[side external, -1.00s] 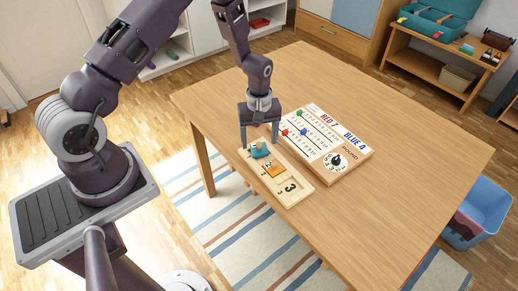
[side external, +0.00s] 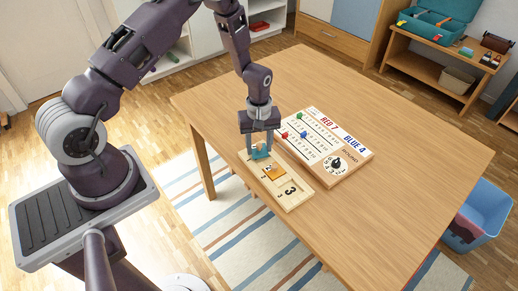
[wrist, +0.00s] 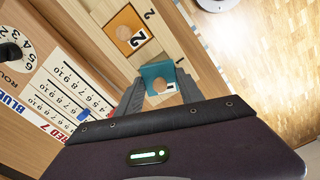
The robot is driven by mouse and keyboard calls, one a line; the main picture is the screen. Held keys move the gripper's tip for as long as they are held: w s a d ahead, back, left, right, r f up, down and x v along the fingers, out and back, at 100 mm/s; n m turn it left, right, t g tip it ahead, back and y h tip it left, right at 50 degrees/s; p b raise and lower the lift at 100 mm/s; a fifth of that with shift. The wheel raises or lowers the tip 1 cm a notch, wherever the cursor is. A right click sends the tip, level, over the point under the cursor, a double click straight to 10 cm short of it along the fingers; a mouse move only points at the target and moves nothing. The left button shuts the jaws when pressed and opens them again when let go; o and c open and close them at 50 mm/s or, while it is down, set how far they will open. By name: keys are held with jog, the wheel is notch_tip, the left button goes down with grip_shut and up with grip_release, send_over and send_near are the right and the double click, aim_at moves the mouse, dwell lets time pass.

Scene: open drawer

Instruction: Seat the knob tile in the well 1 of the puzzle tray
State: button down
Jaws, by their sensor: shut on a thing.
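The teal knob tile (side external: 260,153) is at the number 1 end of the pale wooden puzzle tray (side external: 294,201). My gripper (side external: 259,149) points down over that end, shut on the tile. In the wrist view the teal tile (wrist: 153,70) and its round wooden knob lie between my fingertips (wrist: 159,88). The tile is at or just above well 1; I cannot tell whether it lies flush, as my fingers hide part of its edges. An orange tile (side external: 274,172) with a round knob sits at the number 2 place, also in the wrist view (wrist: 127,35).
A wooden scoreboard (side external: 350,163) with a dial and red, green and blue markers lies close beside the tray. The table (side external: 420,150) is clear to the right. A blue bin (side external: 480,210) stands on the floor beyond the table.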

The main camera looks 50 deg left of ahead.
aim_at(259, 145)
notch_tip(259, 145, up, 8)
jog(key=shift+n, duration=0.7)
jog(key=n, duration=0.1)
jog(key=f+n, duration=0.1)
jog(key=n, duration=0.1)
jog(key=shift+f, duration=2.85)
jog(key=shift+f, duration=1.2)
jog(key=c, duration=0.7)
grip_release()
jog(key=shift+o, duration=0.2)
